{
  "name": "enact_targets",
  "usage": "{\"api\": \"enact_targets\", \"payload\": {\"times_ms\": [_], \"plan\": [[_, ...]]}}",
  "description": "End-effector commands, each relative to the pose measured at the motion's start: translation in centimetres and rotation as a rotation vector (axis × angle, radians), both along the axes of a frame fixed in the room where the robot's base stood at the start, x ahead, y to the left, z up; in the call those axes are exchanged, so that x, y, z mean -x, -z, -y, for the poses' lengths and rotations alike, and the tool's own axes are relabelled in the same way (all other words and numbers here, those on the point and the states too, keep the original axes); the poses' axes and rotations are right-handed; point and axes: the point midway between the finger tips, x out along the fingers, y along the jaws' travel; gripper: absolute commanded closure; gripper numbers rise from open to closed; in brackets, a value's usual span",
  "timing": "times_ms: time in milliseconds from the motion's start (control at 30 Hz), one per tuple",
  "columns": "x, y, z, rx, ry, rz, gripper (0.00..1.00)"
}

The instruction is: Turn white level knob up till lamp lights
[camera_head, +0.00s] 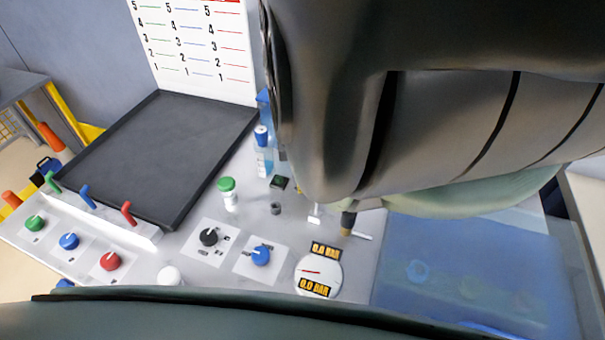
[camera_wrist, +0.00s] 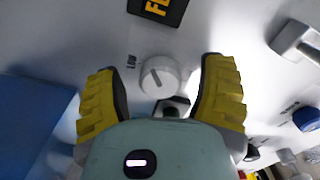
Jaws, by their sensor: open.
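Whether the fingertips reach the knob's depth is unclear. My arm covers much of the head view, and my gripper is hidden there.
In the head view, black (camera_head: 209,237) and blue (camera_head: 261,256) knobs sit beside a gauge (camera_head: 319,272) reading 0.0 BAR. A black tray (camera_head: 165,150) lies at left, near coloured levers. A green-capped bottle (camera_head: 229,194) stands centrally. A translucent blue tank (camera_head: 470,270) is at right.

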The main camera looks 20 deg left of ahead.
Motion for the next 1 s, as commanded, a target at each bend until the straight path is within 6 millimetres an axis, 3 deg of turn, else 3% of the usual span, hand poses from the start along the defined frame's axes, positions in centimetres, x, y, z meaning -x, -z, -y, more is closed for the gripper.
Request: {"api": "enact_targets", "payload": {"times_ms": [333,1000], "plan": [[0.03,0.18,0.01,0.000,-0.001,-0.001,0.28],[0.02,0.19,0.03,0.000,0.000,0.000,0.97]]}}
